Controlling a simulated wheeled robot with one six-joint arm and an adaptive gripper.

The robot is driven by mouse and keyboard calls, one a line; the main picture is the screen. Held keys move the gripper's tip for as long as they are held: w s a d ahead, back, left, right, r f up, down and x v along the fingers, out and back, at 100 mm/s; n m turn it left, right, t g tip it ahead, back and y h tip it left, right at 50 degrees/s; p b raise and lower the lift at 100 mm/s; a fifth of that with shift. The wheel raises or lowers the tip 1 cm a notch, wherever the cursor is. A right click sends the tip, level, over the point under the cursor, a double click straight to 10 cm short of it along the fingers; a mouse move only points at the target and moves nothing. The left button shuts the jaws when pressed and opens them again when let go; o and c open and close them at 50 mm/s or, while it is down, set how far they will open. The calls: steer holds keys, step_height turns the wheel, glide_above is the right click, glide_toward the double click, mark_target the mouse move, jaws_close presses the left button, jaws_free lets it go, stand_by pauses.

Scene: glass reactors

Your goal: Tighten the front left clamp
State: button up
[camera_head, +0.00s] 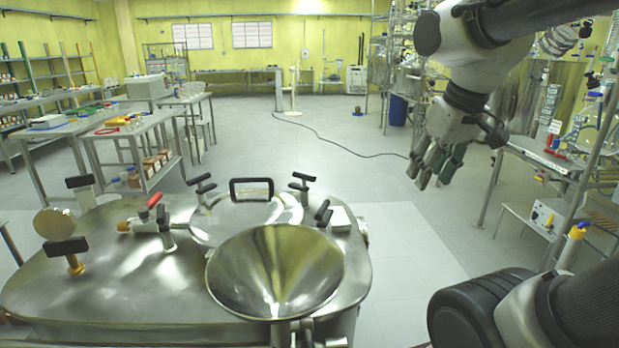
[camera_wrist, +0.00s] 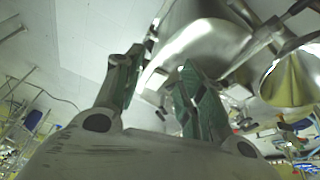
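The steel reactor top (camera_head: 90,270) fills the lower left of the head view. On it a round lid with a black handle (camera_head: 251,181) has black T-handled clamps around it: one at its left (camera_head: 202,184), one at its right (camera_head: 302,182) and one at the front right (camera_head: 323,213). A black-handled fitting at the front left (camera_head: 165,218), likely the front left clamp, stands beside a red-handled valve (camera_head: 154,200). I cannot tell how tight any clamp is. My gripper (camera_head: 435,167) is open and empty, right of the reactor and apart from it. Its spread fingers show in the wrist view (camera_wrist: 160,88).
A steel funnel (camera_head: 275,272) stands over the reactor's front right, partly hiding the lid. More T-handles (camera_head: 66,247) rise at the reactor's left. A rack with glassware (camera_head: 550,150) is at the right. Floor (camera_head: 400,235) between reactor and rack is clear.

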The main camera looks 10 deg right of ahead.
steer(key=w+a+r+n, duration=0.1)
steer(key=w+r+n, duration=0.15)
steer(key=w, duration=0.95)
steer(key=n+g+h, duration=0.2)
steer(key=n, duration=0.3)
glide_above(306, 177)
steer(key=s+a+f+x, duration=0.1)
steer(key=s+a+x, duration=0.1)
steer(key=x, duration=1.5)
steer(key=a+x, duration=0.1)
steer(key=x, duration=0.3)
steer(key=shift+s+a+f, duration=0.1)
steer(key=shift+a+f, duration=0.05)
steer(key=shift+a, duration=0.05)
jaws_close()
